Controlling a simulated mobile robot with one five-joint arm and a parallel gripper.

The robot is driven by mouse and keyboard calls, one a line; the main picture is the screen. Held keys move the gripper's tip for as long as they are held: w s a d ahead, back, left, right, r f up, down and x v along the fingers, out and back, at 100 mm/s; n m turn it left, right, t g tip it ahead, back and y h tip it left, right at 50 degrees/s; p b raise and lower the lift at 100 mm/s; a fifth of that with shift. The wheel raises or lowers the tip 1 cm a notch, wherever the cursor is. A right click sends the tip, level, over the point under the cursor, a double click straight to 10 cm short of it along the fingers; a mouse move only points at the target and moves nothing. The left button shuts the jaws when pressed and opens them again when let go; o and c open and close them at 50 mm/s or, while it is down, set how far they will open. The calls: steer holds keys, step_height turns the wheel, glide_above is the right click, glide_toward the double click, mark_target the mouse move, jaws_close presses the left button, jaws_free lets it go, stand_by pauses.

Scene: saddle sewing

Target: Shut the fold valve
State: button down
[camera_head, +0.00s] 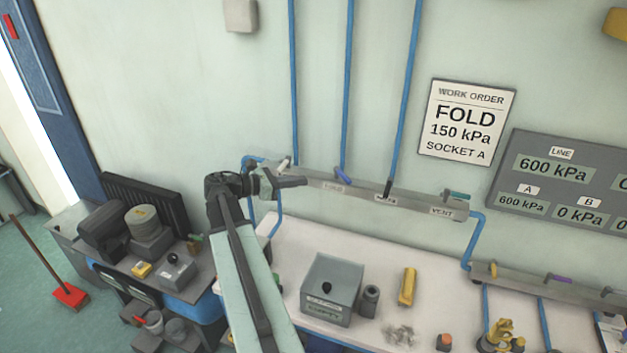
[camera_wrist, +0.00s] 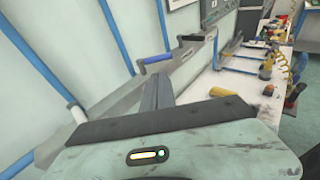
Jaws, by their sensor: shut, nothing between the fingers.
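A grey valve rail (camera_head: 420,202) runs along the wall above the bench. It bears a white handle (camera_head: 284,162), a blue handle (camera_head: 342,176), a black handle (camera_head: 388,187) and a teal handle (camera_head: 457,195). The right label reads VENT; the others are too blurred to read surely, so I cannot tell which handle is the fold valve. My gripper (camera_head: 303,182) is shut and empty, in front of the rail's left part, between the white and blue handles in the picture. In the wrist view the blue handle (camera_wrist: 157,59) shows just beyond the fingertips (camera_wrist: 157,80), apparently apart from them.
A work order sign (camera_head: 466,122) reads FOLD 150 kPa, SOCKET A. The gauge board (camera_head: 507,180) shows LINE 600, A 600, B 0 kPa. Blue pipes (camera_head: 348,90) rise behind the rail.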

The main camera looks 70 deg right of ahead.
mark_target(343, 177)
steer(key=b+x, duration=0.2)
steer(key=x, duration=1)
steer(key=shift+s+d+f, duration=0.1)
steer(key=shift+d+f, duration=0.05)
steer(key=shift+d, duration=0.1)
